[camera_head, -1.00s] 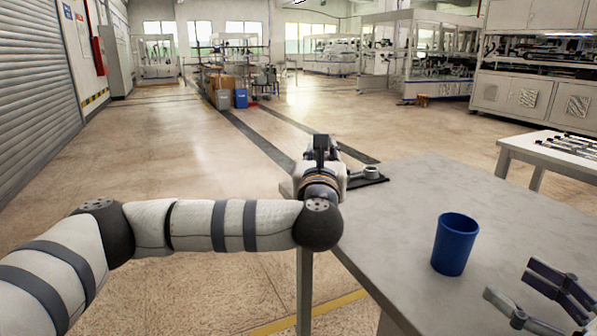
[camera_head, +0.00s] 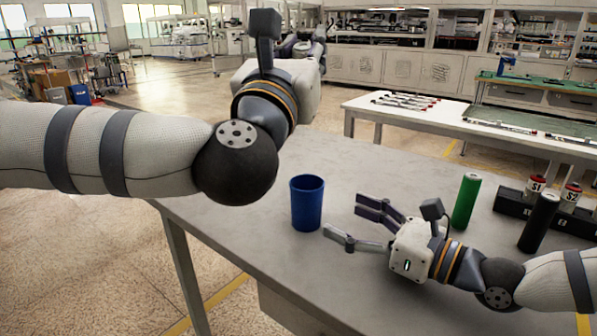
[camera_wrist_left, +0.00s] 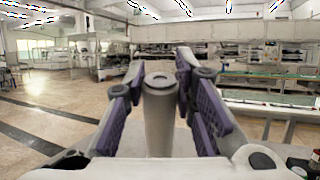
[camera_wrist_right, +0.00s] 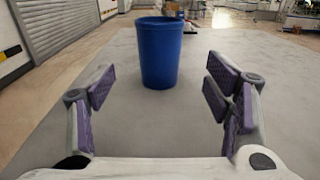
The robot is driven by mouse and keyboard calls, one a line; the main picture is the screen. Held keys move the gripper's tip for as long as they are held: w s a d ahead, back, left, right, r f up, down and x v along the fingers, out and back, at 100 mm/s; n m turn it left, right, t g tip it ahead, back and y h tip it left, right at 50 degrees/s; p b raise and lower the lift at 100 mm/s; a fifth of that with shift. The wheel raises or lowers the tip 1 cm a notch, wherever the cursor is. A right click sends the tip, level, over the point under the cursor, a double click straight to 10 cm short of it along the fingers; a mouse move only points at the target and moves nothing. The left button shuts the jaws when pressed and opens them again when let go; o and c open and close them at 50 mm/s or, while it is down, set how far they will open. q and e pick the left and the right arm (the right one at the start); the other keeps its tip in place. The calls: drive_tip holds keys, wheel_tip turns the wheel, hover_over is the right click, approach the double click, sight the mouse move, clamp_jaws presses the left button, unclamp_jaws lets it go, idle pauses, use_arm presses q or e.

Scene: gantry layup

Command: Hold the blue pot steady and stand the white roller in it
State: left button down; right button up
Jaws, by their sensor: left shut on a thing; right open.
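The blue pot (camera_head: 307,203) stands upright on the grey table. It appears straight ahead in the right wrist view (camera_wrist_right: 159,52). My right gripper (camera_head: 352,222) is open and empty, low over the table to the right of the pot, its fingers pointing at it. In the right wrist view the pot lies just beyond the fingertips, with no contact seen. My left gripper (camera_head: 308,42) is raised above the table, behind and above the pot. In the left wrist view it is shut on the pale grey-white roller (camera_wrist_left: 160,118). The roller is hidden in the head view.
A green cylinder (camera_head: 466,201) and a black cylinder (camera_head: 538,222) stand right of my right gripper. Behind them is a black holder (camera_head: 513,204) with rollers labelled S1 and S2. A white side table (camera_head: 400,118) stands beyond. The table around the pot is clear.

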sight(319, 204)
drive_tip(key=x, duration=0.9)
drive_tip(key=shift+w+a, duration=0.2)
drive_tip(key=shift+a, duration=0.1)
drive_tip(key=c, duration=1.2)
